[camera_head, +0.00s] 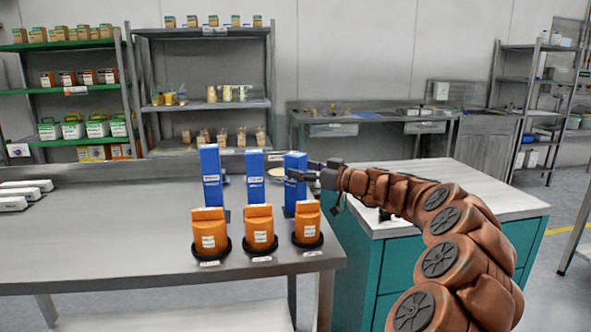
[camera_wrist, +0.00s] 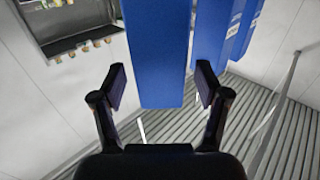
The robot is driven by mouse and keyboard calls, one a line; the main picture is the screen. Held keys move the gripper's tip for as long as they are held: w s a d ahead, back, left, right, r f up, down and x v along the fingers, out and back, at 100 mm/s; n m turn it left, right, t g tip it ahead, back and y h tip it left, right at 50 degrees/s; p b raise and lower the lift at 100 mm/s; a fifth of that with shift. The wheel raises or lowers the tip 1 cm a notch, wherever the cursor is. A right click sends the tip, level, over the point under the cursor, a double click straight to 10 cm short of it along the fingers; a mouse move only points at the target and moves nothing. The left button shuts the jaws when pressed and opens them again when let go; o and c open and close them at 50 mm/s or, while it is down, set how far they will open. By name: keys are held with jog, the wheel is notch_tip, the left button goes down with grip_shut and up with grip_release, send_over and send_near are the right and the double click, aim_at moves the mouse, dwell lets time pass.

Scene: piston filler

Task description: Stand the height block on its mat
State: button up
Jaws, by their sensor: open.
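Three tall blue blocks stand in a row on the grey table, a left one (camera_head: 211,177), a middle one (camera_head: 255,178) and a right one (camera_head: 291,182). I cannot tell which is the height block. My gripper (camera_head: 300,172) is at the upper part of the right blue block. In the wrist view my gripper (camera_wrist: 161,84) is open, with a finger on each side of a blue block (camera_wrist: 160,55) and visible gaps between. Three orange items stand in front on round black bases; the right base (camera_head: 308,246) is nearest my gripper. No mat is clearly identifiable.
The orange items, left (camera_head: 209,232), middle (camera_head: 259,227) and right (camera_head: 307,221), are close to the blue blocks. White boxes (camera_head: 27,190) lie at the table's far left. A teal cabinet (camera_head: 372,266) stands right of the table. The table between boxes and blocks is clear.

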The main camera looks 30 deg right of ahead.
jog(key=shift+v, duration=2.65)
